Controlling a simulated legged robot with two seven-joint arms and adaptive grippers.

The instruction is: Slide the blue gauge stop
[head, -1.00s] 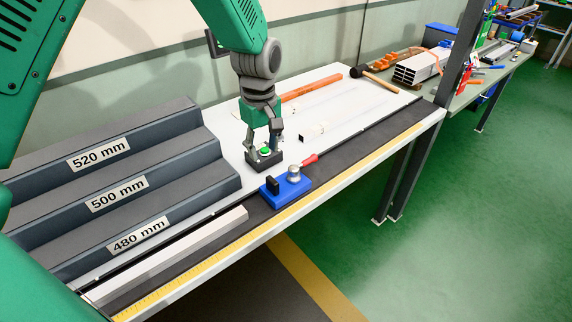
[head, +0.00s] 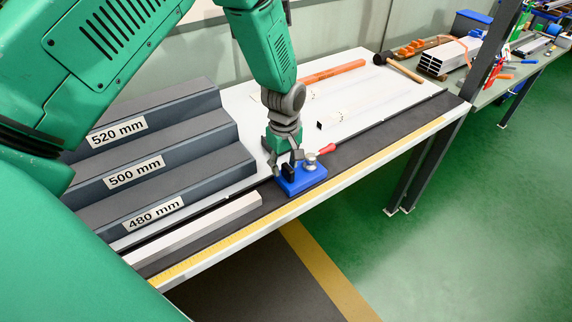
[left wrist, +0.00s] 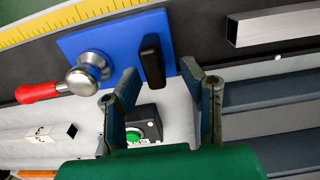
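The blue gauge stop (head: 308,181) sits on the dark rail along the table's front. It has a black upright tab (left wrist: 152,60), a silver knob (head: 310,158) and a red-handled lever (left wrist: 38,92). My left gripper (head: 286,170) is at the stop's tab side. In the left wrist view my left gripper (left wrist: 158,80) has its fingers spread, with the tab between and just beyond their tips; contact cannot be told. A silver profile (head: 200,228) lies on the rail to the left of the stop, its hollow end (left wrist: 233,30) facing it across a gap. My right gripper is not in view.
A black box with a green button (left wrist: 136,135) is beneath my left gripper. Grey steps (head: 190,155) marked 520, 500 and 480 mm stand at left. A mallet (head: 400,68) and orange bar (head: 335,74) lie at the back. The rail right of the stop is clear.

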